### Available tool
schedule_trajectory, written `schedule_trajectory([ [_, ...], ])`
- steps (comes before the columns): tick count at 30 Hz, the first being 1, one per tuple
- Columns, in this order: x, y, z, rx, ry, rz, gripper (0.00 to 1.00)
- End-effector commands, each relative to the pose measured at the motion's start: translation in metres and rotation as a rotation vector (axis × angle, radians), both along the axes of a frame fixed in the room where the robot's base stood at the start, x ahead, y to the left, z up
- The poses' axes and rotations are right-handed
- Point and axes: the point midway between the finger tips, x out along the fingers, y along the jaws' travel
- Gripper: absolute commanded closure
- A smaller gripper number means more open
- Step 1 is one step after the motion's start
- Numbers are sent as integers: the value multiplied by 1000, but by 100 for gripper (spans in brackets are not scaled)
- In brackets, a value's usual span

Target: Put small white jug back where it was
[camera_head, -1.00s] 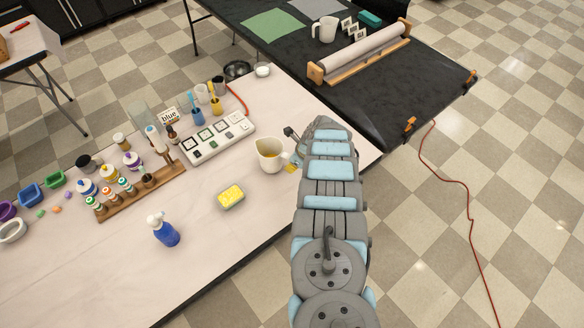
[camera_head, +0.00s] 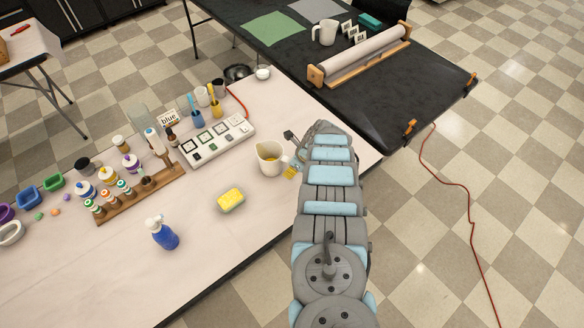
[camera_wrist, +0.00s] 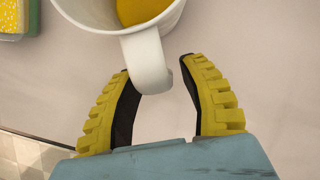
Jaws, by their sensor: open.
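The small white jug (camera_head: 269,157) stands upright on the pale table, with yellow-orange contents inside. In the wrist view the jug (camera_wrist: 95,12) is at the top, and its handle (camera_wrist: 148,62) points toward my gripper. My gripper (camera_wrist: 160,68) is open, with one yellow-backed finger on each side of the handle's outer end. I cannot tell whether a finger touches the handle. In the head view my gripper (camera_head: 291,170) is at the jug's right side, partly hidden by my arm.
A yellow sponge (camera_head: 231,199) and a blue spray bottle (camera_head: 162,233) are left of the jug. A white palette box (camera_head: 217,141) and a wooden rack of paint bottles (camera_head: 140,194) stand farther left. A black table (camera_head: 350,100) with a paper roller (camera_head: 362,54) adjoins behind.

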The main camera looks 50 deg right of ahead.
Motion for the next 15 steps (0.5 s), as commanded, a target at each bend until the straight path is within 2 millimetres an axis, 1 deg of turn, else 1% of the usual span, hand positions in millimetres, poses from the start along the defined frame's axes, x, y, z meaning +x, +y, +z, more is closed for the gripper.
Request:
schedule_trajectory([
  [7,-4,-2,12,0,2,-2,57],
  [11,-7,-5,24,-4,-1,-3,57],
  [15,-11,-2,32,1,1,-1,57],
])
